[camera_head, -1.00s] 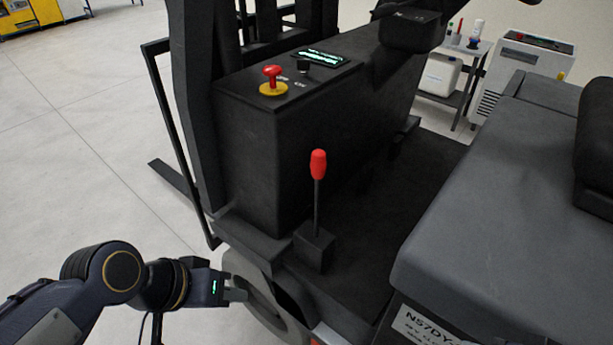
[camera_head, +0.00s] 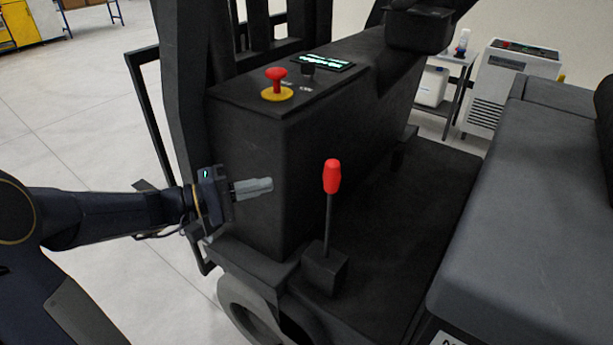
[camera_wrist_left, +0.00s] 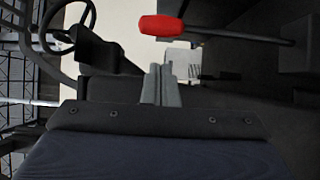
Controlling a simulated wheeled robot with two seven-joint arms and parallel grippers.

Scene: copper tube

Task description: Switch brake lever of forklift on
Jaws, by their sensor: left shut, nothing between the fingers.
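The brake lever is a black rod with a red knob (camera_head: 332,177), standing nearly upright from a black base block (camera_head: 321,270) on the forklift floor. My left gripper (camera_head: 270,184) is shut and empty, to the left of the red knob at about its height in the head view, with a gap between them. In the left wrist view the red knob (camera_wrist_left: 161,26) lies sideways above the shut fingertips (camera_wrist_left: 160,70), apart from them, and its rod (camera_wrist_left: 240,37) runs right to the block. My right gripper is not in view.
The forklift's black console (camera_head: 250,140) rises behind the gripper, with a red push button (camera_head: 276,78) and a small display on top. The grey seat housing (camera_head: 530,200) stands to the right. A wheel (camera_head: 245,312) is below. Open floor lies at left.

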